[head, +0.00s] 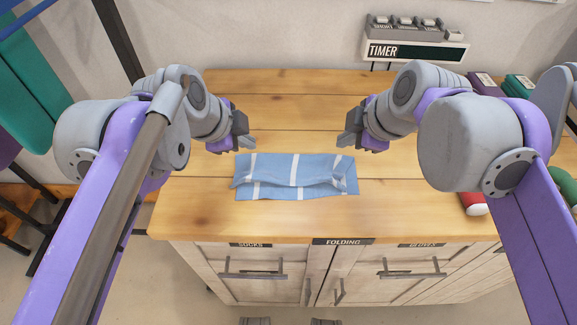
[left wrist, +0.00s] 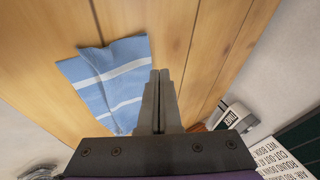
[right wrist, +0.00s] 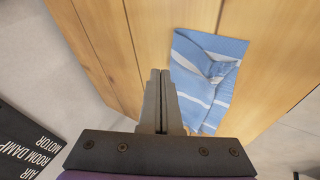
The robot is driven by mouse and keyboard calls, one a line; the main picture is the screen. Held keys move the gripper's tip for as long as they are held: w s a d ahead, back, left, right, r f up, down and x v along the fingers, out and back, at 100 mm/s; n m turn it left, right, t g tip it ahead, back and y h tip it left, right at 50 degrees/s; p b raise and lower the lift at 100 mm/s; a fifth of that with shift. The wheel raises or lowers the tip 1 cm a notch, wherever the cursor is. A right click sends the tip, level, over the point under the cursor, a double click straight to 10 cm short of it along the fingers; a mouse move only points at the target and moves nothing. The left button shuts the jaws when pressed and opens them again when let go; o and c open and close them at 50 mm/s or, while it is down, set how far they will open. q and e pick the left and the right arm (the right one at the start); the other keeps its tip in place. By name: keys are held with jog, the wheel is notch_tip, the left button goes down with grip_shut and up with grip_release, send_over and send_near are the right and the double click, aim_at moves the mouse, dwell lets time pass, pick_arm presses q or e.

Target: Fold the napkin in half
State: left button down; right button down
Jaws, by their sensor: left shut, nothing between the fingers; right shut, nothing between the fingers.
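A light blue napkin (head: 296,189) with white stripes lies on the wooden table near its front edge. It is doubled over, with the upper layer rumpled along its front edge and a strip of the lower layer showing in front. It also shows in the left wrist view (left wrist: 106,92) and the right wrist view (right wrist: 213,72), where a raised crease is visible. My left gripper (head: 246,143) is shut and empty, above the table behind the napkin's left end. My right gripper (head: 345,140) is shut and empty, behind its right end. Neither touches the napkin.
The table (head: 290,95) is clear behind and around the napkin. A timer (head: 416,48) is on the wall behind. A red and white item (head: 474,203) lies at the table's right, partly hidden by my right arm. Folded cloths (head: 519,84) sit at the back right.

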jog(key=shift+f, duration=0.4)
